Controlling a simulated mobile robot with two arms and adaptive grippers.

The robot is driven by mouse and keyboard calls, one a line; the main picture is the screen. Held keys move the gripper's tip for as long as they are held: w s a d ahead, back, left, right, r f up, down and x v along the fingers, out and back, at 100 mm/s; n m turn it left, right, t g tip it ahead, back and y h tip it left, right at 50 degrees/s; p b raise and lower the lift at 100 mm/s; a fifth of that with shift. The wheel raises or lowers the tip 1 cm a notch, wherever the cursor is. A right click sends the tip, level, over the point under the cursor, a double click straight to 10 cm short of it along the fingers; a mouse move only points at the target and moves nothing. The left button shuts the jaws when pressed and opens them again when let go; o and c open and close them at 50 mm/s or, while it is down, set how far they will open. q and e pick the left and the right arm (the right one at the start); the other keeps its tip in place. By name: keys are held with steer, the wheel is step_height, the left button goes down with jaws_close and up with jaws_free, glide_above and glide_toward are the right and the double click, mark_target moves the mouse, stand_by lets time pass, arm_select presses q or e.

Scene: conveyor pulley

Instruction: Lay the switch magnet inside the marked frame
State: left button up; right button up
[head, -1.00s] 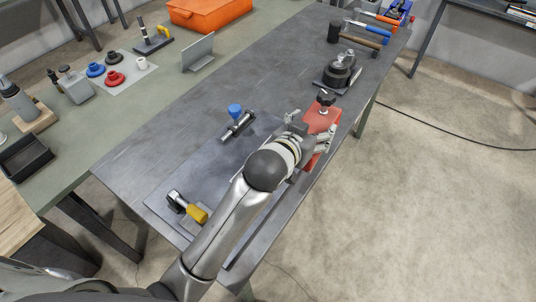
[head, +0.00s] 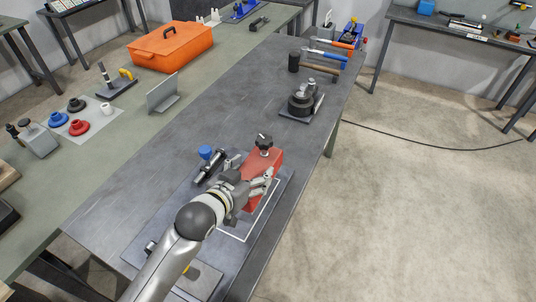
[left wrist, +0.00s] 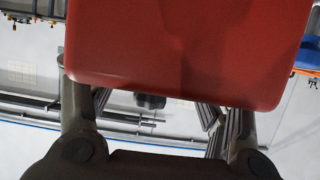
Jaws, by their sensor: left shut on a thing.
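The switch magnet is a red block (head: 258,164) with a black knob on top, at the right part of the work table. My left gripper (head: 252,190) is shut on its near end. In the left wrist view the red block (left wrist: 190,50) fills the upper middle, between the two fingers (left wrist: 160,125). The marked frame is a white outline (head: 263,213) on a dark mat, just nearer than the block and partly hidden by my gripper and arm. Whether the block touches the surface, I cannot tell. My right gripper is not in view.
A blue-knobbed metal fixture (head: 208,165) stands close left of the gripper. A yellow-handled tool is mostly hidden under my arm. A black round fixture (head: 301,103) and several hammers (head: 320,67) lie farther back. The table's left middle (head: 140,175) is clear.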

arm_select(q)
steer(key=a+f, duration=0.1)
steer(key=s+a+f, duration=0.1)
steer(key=f, duration=0.1)
steer(key=shift+a, duration=0.3)
steer(key=shift+s+a+f+p, duration=0.1)
steer(key=shift+f+p, duration=0.2)
steer(key=shift+f, duration=0.2)
steer(key=shift+s+a+f+p, duration=0.1)
steer(key=shift+f+p, duration=0.2)
steer(key=shift+f, duration=0.15)
steer(key=shift+w+f, duration=0.1)
steer(key=shift+f, duration=0.75)
steer(key=shift+f, duration=0.1)
steer(key=o, duration=2)
steer(key=shift+f, duration=0.25)
